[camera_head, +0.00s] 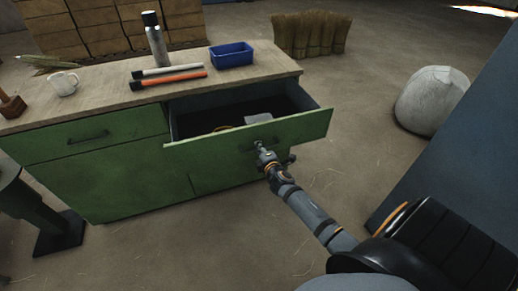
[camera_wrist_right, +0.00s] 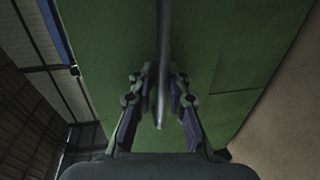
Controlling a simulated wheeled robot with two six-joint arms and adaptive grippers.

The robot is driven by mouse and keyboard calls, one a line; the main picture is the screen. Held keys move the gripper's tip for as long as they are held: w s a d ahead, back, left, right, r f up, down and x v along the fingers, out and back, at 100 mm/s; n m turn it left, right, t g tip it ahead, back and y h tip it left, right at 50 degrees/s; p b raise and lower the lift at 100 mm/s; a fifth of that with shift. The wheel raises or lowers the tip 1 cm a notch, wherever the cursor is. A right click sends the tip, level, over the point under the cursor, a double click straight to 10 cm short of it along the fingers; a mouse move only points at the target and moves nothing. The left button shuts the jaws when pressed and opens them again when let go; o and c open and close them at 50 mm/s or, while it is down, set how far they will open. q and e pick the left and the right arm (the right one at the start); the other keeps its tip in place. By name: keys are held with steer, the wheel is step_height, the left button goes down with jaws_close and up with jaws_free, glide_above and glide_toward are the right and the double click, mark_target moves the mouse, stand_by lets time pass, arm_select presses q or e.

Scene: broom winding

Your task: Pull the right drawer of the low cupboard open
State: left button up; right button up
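The low cupboard is green with a light worktop (camera_head: 110,95). Its right drawer (camera_head: 310,128) stands pulled out, its inside showing a pale item and a yellowish curved item. The drawer front also fills much of the right wrist view (camera_wrist_right: 225,50). My right gripper (camera_head: 262,147) is at the middle of the drawer front. In the right wrist view its fingers (camera_wrist_right: 163,80) lie on both sides of the bar handle (camera_wrist_right: 164,40) and close in on it at their tips; exact contact is hard to see. My left gripper is not clearly visible.
On the worktop are a blue tray (camera_head: 232,55), a grey bottle (camera_head: 157,45), an orange-handled rod (camera_head: 168,82), a dark-ended rod (camera_head: 166,71) and a white mug (camera_head: 62,83). The left drawer (camera_head: 50,142) is shut. A pale sack (camera_head: 432,101) stands right on open floor.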

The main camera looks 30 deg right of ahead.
steer(key=shift+o, duration=1.2)
arm_select(q)
steer(key=shift+s, duration=0.25)
steer(key=shift+s, duration=0.1)
arm_select(e)
steer(key=shift+s, duration=0.15)
steer(key=v, duration=1.1)
steer(key=shift+s+a, duration=0.15)
steer(key=shift+s, duration=0.2)
